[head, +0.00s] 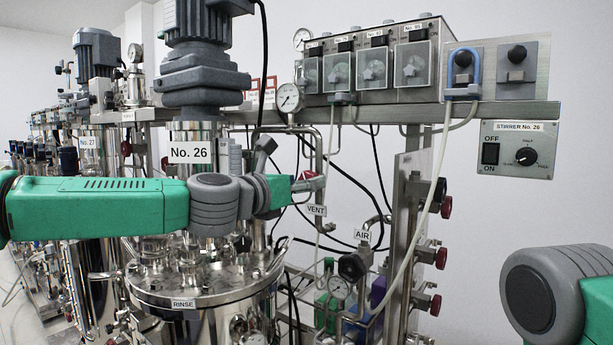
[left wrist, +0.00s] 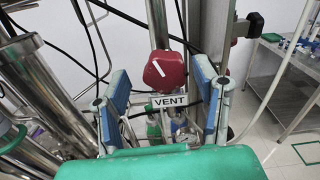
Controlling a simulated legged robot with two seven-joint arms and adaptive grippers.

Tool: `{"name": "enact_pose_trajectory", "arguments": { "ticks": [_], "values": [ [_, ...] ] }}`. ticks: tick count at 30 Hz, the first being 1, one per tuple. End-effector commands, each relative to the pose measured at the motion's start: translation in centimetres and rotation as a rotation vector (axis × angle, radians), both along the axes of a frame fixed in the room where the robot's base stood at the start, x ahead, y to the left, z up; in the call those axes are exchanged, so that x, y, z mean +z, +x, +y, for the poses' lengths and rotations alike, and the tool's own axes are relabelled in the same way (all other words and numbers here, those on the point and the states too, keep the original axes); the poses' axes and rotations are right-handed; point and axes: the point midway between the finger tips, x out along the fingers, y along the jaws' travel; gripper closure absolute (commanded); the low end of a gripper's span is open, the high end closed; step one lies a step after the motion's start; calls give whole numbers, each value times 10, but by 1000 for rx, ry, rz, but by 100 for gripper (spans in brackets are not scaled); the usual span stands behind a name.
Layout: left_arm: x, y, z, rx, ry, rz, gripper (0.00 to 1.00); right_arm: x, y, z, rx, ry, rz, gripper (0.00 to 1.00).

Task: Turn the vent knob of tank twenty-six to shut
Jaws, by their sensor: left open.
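The vent knob (left wrist: 165,70) is red with a white pointer line slanting from upper left to lower right in the left wrist view. The VENT label (left wrist: 170,101) is just below it; the label also shows in the head view (head: 316,210). My left gripper (left wrist: 161,86) is open, one finger on each side of the knob, with gaps showing on both sides. In the head view my left gripper (head: 308,183) is beside the vent pipe and mostly covers the knob. Tank twenty-six (head: 205,285) stands behind my left arm, marked No. 26.
A stirrer box (head: 518,147) and a rail of pumps (head: 375,65) are at upper right. An AIR valve (head: 352,266), hoses and black cables hang close by. Red knobs (head: 441,258) line a post further right. My right arm shows at lower right, its gripper out of frame.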

Motion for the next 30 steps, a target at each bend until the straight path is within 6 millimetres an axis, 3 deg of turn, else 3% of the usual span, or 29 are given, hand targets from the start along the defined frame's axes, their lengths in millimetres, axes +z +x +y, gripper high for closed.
{"name": "enact_pose_trajectory", "arguments": {
  "ticks": [6, 14, 18, 19, 30],
  "values": [
    [0, 12, -9, -1, 1, 0, 45, 5, 0, 0, 0, 0, 0, 60],
    [-1, 13, -10, -1, 1, 0, 45, 4, 0, 0, 0, 0, 0, 60],
    [-1, 13, -9, -1, 1, 0, 91, 4, 0, 0, 0, 0, 0, 60],
    [-1, 13, -9, -1, 1, 0, 97, 4, 0, 0, 0, 0, 0, 60],
    [-2, 13, -9, 0, 31, -21, 97, 1, 0, 0, 0, 0, 0, 60]
  ]
}}
